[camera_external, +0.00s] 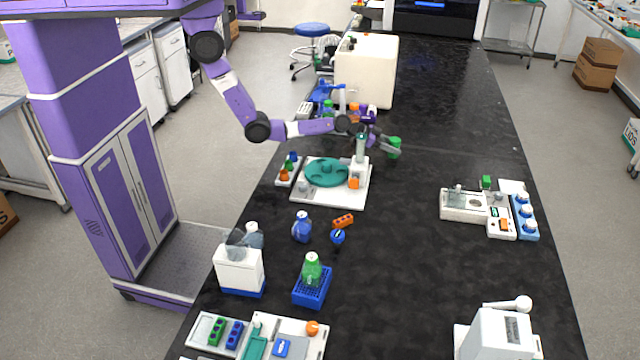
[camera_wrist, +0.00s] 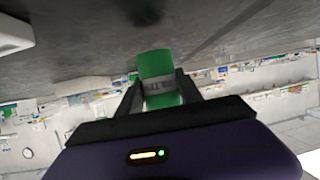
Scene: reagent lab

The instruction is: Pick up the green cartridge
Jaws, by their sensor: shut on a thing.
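The green cartridge (camera_wrist: 154,64) is held between the two fingers of my gripper (camera_wrist: 157,88) in the wrist view, with a pale band around its middle. In the external view the green cartridge (camera_external: 394,145) shows at the tip of my gripper (camera_external: 388,150), near the middle of the black bench. It appears to be above the bench top; the height of the gap is hard to tell. My gripper is shut on it.
A white device with a teal disc (camera_external: 326,172) stands just left of and nearer than my gripper. A large cream box (camera_external: 366,70) stands behind. A white instrument (camera_external: 464,206) sits at the right. The black bench (camera_external: 440,100) is clear behind and right of my gripper.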

